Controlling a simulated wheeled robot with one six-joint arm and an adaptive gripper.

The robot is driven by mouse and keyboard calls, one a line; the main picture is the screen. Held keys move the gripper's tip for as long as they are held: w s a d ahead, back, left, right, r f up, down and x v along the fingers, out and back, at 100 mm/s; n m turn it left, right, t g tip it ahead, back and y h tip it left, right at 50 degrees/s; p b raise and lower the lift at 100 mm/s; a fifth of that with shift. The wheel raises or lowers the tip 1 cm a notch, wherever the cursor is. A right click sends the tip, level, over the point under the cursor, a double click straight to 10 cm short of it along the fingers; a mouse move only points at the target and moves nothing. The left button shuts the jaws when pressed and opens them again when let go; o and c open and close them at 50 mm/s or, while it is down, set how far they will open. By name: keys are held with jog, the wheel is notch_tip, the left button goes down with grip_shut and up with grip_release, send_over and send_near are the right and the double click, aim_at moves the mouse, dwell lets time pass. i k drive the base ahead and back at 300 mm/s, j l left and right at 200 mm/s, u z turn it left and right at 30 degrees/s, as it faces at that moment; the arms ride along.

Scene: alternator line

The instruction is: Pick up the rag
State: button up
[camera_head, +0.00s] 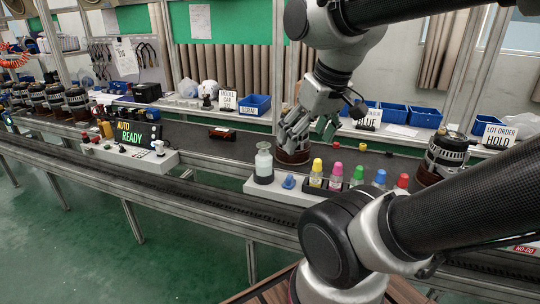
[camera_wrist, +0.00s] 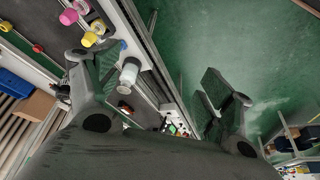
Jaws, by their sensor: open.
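I cannot make out a clear rag in either view. A small blue item (camera_head: 288,181), which may be a folded cloth or a cap, lies on the white ledge beside a white bottle with a dark base (camera_head: 263,164). In the wrist view the bottle (camera_wrist: 129,72) shows between my fingers, nearer the left one, with the blue item (camera_wrist: 122,44) beside it. My gripper (camera_head: 309,128) is open and empty, above and behind the ledge. It also shows in the wrist view (camera_wrist: 160,75), its two fingers wide apart. An alternator part (camera_head: 292,155) is partly hidden behind it.
Small bottles with yellow, pink, green, blue and red caps stand in a dark rack (camera_head: 347,188) right of the blue item. Another alternator (camera_head: 446,155) stands at right. Blue bins (camera_head: 425,117) line the back shelf. The conveyor left of the white bottle has free room.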

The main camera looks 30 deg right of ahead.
aim_at(289, 183)
jog(key=i+j+z, duration=0.15)
jog(key=z, duration=0.25)
jog(key=i+j+z, duration=0.15)
jog(key=z, duration=0.2)
jog(key=i+j+z, duration=0.1)
jog(key=j+z, duration=0.15)
jog(key=z, duration=0.15)
